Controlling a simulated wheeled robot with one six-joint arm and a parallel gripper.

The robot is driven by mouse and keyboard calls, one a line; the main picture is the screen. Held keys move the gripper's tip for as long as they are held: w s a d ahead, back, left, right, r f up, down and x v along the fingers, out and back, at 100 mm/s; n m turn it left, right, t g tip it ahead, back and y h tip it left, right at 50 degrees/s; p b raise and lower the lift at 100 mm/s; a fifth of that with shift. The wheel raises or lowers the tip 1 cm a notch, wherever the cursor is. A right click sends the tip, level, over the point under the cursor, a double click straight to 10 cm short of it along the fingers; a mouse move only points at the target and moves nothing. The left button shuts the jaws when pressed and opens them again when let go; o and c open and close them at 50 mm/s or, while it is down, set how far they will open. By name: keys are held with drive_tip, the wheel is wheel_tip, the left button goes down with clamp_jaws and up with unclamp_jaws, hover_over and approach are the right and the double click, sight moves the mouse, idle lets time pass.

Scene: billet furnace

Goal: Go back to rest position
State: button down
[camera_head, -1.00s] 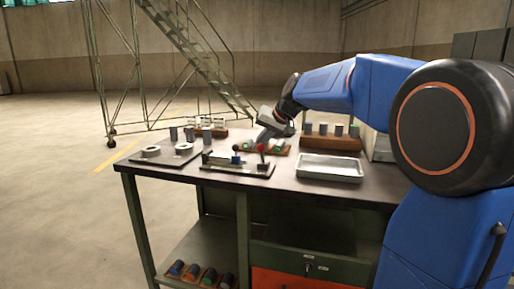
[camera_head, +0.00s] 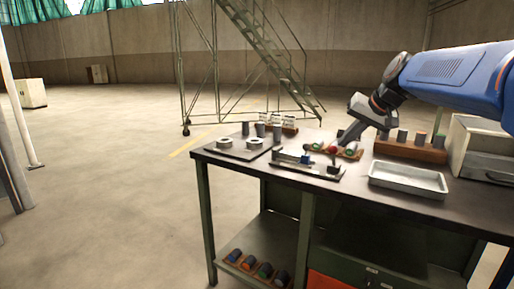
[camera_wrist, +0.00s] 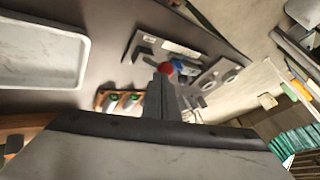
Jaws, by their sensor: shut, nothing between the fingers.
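My gripper (camera_head: 338,145) is shut and empty. It slants down to the left over the back of the workbench (camera_head: 456,205), near a fixture with a red knob (camera_head: 332,149). In the wrist view its closed fingers (camera_wrist: 162,82) point toward the red knob (camera_wrist: 165,68), which shows at their tips. I cannot tell whether they touch it. My blue arm comes in from the right side of the head view, above the bench.
A metal tray (camera_head: 408,180) lies right of the fixture. A wooden rack (camera_head: 410,147) with several cylinders and a pale box (camera_head: 484,148) stand at the back right. A plate with two rings (camera_head: 240,148) lies at the left.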

drive_tip(key=s+a+f+n+h, duration=0.1)
drive_tip(key=s+f, duration=0.7)
drive_tip(key=s, duration=0.3)
drive_tip(key=s+a+f+n+g+h, duration=0.1)
drive_tip(key=s+f, duration=0.7)
drive_tip(key=s, duration=0.4)
drive_tip(key=s+a+f+n+g+h, duration=0.1)
drive_tip(key=s+f, duration=0.7)
drive_tip(key=s, duration=0.3)
drive_tip(key=shift+s, duration=0.15)
